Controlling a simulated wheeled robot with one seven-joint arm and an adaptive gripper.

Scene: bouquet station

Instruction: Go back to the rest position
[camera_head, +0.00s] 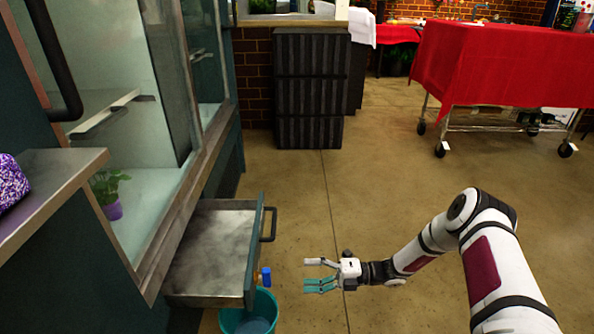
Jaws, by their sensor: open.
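My gripper (321,275) is open and empty in the head view, low over the floor. It sits to the right of the pulled-out drawer (213,247) and apart from it. The fingers point left, toward the drawer front. The drawer has a dark handle (269,225), and its grey inside looks empty. A small blue and orange object (263,276) is at the drawer front's lower right; I cannot tell what it is.
A teal bucket (250,315) stands on the floor below the drawer. Black stacked crates (309,88) stand at the back. A wheeled cart with a red cloth (490,62) is at the back right. The middle floor (350,190) is clear.

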